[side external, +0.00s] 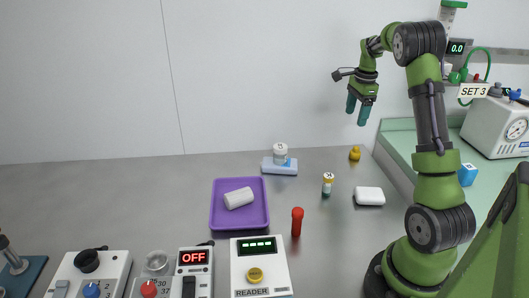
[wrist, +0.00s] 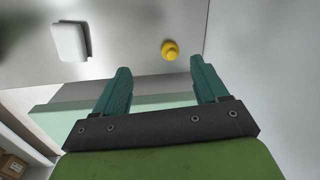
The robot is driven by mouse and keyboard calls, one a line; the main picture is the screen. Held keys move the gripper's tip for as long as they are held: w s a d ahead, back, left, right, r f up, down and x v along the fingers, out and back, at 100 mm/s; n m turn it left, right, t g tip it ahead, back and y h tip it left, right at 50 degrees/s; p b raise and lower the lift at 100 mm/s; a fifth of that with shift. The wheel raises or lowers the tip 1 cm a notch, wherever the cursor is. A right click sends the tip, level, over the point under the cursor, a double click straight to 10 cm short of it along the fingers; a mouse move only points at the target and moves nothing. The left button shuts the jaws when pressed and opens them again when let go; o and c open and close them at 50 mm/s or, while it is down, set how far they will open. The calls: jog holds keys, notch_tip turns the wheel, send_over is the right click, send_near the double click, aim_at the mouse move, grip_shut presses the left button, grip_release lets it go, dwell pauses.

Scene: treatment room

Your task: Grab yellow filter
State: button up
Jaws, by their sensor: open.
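The yellow filter (side external: 355,154) is a small yellow piece standing on the grey table near its back right edge. It also shows in the wrist view (wrist: 170,50), at the top and beyond my fingertips, between the lines of the two fingers but nearer the right one. My gripper (side external: 359,108) hangs in the air well above the table, above the filter in the side view. Its two teal fingers are apart, with nothing between them in the wrist view (wrist: 159,68). It does not touch the filter.
A white rounded box (side external: 369,196) lies in front of the filter, and a small vial (side external: 328,185) stands to the left. A purple tray (side external: 240,225) holds a white cylinder. A red-capped tube (side external: 297,221) stands by the reader (side external: 260,266). A green-topped counter (side external: 400,142) lies right.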

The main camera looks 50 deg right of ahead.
aim_at(357, 147)
jog(key=d+m, duration=0.5)
jog(key=m, duration=0.3)
jog(key=shift+g, duration=0.4)
notch_tip(357, 147, down, 11)
jog(key=shift+s+r, duration=0.15)
jog(key=shift+s+f, duration=0.15)
jog(key=shift+f, duration=1.15)
jog(key=shift+s+f, duration=0.1)
jog(key=shift+f, duration=1.2)
jog(key=c, duration=1.1)
jog(key=shift+c, duration=0.2)
